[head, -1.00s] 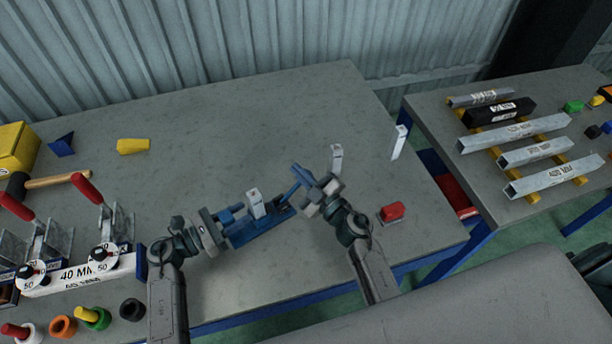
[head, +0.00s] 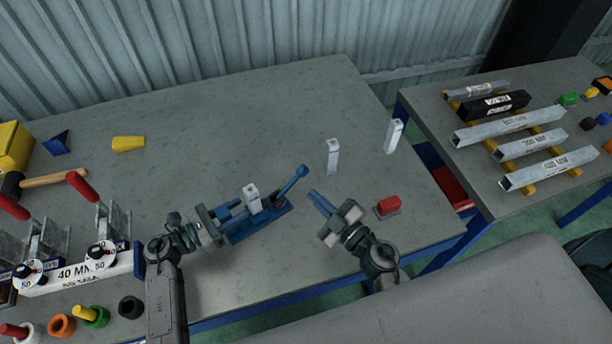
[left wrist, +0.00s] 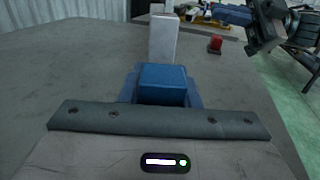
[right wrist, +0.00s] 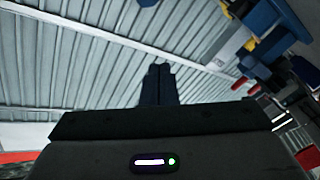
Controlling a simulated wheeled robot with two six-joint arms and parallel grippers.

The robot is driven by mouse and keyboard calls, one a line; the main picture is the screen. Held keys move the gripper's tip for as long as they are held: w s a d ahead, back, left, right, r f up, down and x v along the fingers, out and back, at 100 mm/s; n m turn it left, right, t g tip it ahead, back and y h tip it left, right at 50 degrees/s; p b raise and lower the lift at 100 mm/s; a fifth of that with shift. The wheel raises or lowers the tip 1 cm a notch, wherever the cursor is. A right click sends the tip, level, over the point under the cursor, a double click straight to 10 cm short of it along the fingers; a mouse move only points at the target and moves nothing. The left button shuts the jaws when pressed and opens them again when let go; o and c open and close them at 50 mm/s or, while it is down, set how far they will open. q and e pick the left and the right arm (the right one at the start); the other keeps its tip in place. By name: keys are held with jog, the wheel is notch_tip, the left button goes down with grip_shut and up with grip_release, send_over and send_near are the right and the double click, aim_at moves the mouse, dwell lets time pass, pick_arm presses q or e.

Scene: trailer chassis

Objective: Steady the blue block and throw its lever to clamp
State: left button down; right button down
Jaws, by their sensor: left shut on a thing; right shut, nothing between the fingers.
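The blue block (head: 268,226) lies on the grey bench with a pale square tube (head: 252,199) standing upright in it. Its blue lever (head: 291,184) rises at the right end to a round knob, tilted up and right. My left gripper (head: 218,226) is shut on the block's left end. In the left wrist view the block's blue part (left wrist: 163,80) sits at the jaws, with the tube (left wrist: 163,38) behind it. My right gripper (head: 317,198) is shut and empty, right of the lever and apart from it. Its closed fingers show in the right wrist view (right wrist: 158,85).
Two upright pale tubes (head: 333,156) (head: 394,136) stand behind. Red-handled clamps (head: 104,225) and coloured rings crowd the left. The back middle of the bench is clear.

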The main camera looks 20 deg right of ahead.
jog(key=m+h, duration=0.3)
send_over(292, 183)
jog(key=s+d, duration=0.2)
jog(key=shift+d+f, duration=0.25)
jog(key=shift+f, duration=0.2)
jog(key=shift+d+f, duration=0.2)
jog(key=shift+f, duration=0.25)
jog(key=shift+w+d+f+m+g, duration=0.2)
jog(key=shift+d+f+m, duration=0.4)
jog(key=shift+m, duration=0.15)
jog(key=shift+w+d+f+m+g, duration=0.2)
jog(key=shift+d+f+m, duration=0.35)
jog(key=shift+m, duration=0.2)
jog(key=shift+a, duration=0.1)
